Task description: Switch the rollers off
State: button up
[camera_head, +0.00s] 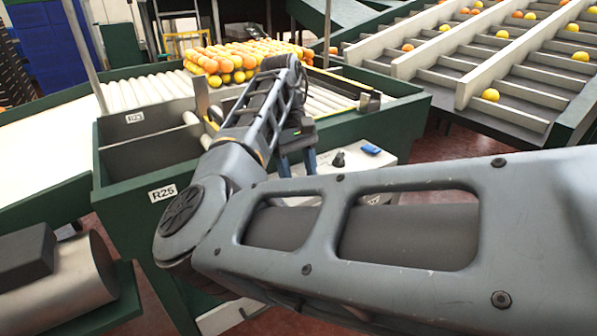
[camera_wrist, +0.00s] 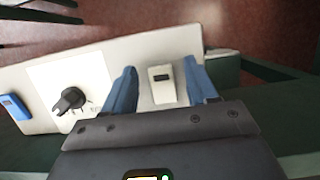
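The rollers (camera_head: 140,92) are pale cylinders behind the green frame in the head view. A white control panel (camera_wrist: 128,52) shows in the wrist view. In the head view my gripper (camera_head: 297,163) is partly behind my arm, left of the knob (camera_head: 338,159).
A blue item (camera_head: 371,149) sits at the panel's edge. Several oranges and yellow fruit (camera_head: 235,62) are piled on the rollers. A green frame marked R25 (camera_head: 130,215) stands below my arm. Sloped lanes (camera_head: 490,75) with scattered fruit are at right.

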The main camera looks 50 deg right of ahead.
aim_at(293, 177)
jog(key=v, duration=0.7)
jog(key=shift+r, duration=0.35)
jog(key=shift+w, duration=0.15)
dwell(0.3)
